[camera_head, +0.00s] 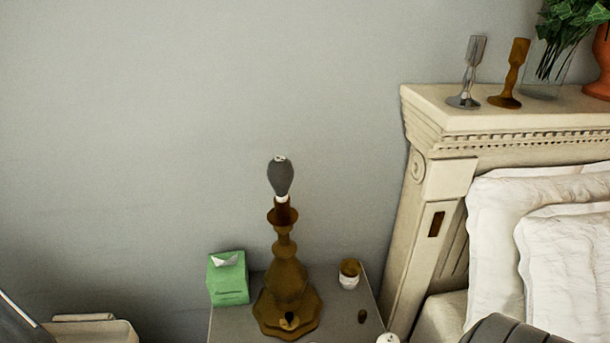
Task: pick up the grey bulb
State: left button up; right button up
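The grey bulb (281,178) is dark grey and upright. It sits at the top of a brown, turned lamp base (286,277) with no shade over it. The lamp stands on a grey bedside table (235,325) against the wall. I see nothing touching the bulb, and its full side towards me shows. I cannot make out either of my grippers in this view.
A green tissue box (228,279) stands left of the lamp, and a small white and brown pot (349,274) stands right of it. The carved cream headboard (440,180) rises at right. The wall space around the bulb is clear.

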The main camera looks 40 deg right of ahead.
aim_at(280, 172)
jog(key=i+l+z, duration=0.2)
jog(key=z, duration=0.9)
